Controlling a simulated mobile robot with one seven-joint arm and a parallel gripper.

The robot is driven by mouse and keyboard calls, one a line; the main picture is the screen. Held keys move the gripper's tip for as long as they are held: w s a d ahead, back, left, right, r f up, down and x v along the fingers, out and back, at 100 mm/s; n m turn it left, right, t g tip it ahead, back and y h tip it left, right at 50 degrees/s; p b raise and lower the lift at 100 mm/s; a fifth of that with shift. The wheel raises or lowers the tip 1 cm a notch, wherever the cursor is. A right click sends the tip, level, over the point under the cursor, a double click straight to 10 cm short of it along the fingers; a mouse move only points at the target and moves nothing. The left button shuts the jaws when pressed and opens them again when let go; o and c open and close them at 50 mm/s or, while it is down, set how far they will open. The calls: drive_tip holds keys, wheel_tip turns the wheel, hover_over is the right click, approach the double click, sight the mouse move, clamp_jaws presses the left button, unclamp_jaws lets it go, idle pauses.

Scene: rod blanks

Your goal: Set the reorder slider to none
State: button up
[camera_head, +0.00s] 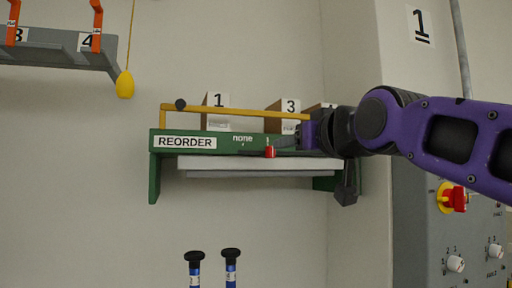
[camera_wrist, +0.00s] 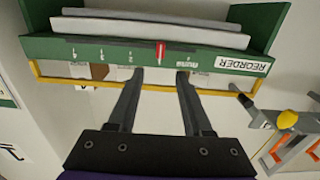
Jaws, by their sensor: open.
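The reorder slider is a red knob (camera_head: 270,152) on the front of a green shelf (camera_head: 168,160) bearing a REORDER sign (camera_head: 185,143). It also shows in the wrist view (camera_wrist: 161,50), upside down, in a slot. The word "none" (camera_head: 242,139) is left of the knob in the head view, and right of it in the wrist view (camera_wrist: 187,65). The knob stands off "none", towards the numbered marks. My gripper (camera_wrist: 160,74) is open and empty, with its fingertips apart on either side of the knob's line. Contact cannot be told.
A yellow rail (camera_head: 235,111) runs along the shelf, with numbered boxes (camera_head: 217,112) behind it. White sheets (camera_head: 255,163) lie below the slider. A grey panel (camera_head: 430,230) with a red stop button (camera_head: 459,199) is at right. A yellow pull (camera_head: 125,85) hangs at left.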

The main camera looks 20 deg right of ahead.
sight(270, 152)
drive_tip(key=w+p, duration=0.1)
drive_tip(key=w, duration=0.9)
clamp_jaws()
idle(1.2)
